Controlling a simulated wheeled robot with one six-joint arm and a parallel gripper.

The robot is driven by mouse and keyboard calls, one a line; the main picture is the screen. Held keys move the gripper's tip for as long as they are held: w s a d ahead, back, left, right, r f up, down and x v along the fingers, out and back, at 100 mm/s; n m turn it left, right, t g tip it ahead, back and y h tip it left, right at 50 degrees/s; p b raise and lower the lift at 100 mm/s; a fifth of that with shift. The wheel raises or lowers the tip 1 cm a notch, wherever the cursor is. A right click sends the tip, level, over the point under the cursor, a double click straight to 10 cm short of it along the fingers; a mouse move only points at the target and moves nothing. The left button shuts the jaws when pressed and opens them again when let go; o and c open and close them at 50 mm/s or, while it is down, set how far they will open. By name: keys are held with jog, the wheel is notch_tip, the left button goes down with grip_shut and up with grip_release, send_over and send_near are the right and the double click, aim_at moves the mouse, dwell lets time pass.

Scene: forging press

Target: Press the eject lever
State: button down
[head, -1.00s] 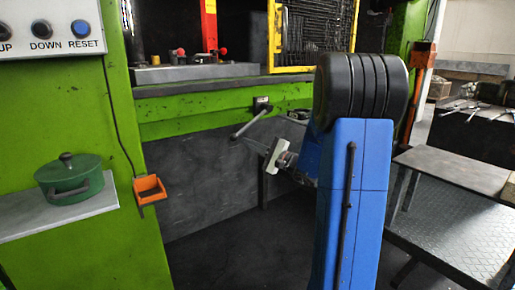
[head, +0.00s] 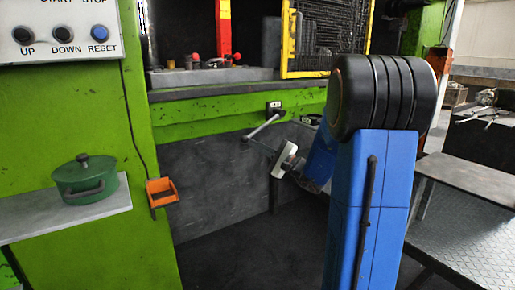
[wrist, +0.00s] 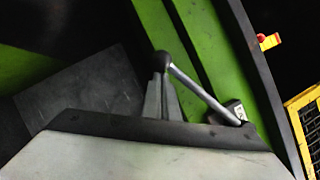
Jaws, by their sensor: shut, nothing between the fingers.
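The eject lever (head: 263,128) is a grey rod with a dark round knob, sticking out from a small dark mount on the green press front. It slants down and left from the mount in the head view. In the wrist view the lever (wrist: 203,94) runs from the mount at right up to its knob at the upper middle. My gripper (head: 253,143) is shut and empty, its fingertips close by the knob. In the wrist view the fingers of my gripper (wrist: 160,82) lie just under the knob; whether they touch it I cannot tell.
A button panel (head: 62,35) is at upper left. A green pot (head: 85,180) stands on a shelf (head: 60,219), beside an orange holder (head: 161,191). A yellow mesh guard (head: 325,40) is above the lever. A metal table (head: 465,180) is at right.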

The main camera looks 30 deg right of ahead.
notch_tip(320, 180, up, 16)
jog(key=a+m+t, duration=0.1)
jog(key=a+m, duration=0.1)
jog(key=shift+a+m, duration=0.3)
dwell(0.3)
jog(key=shift+d, duration=0.1)
dwell(0.3)
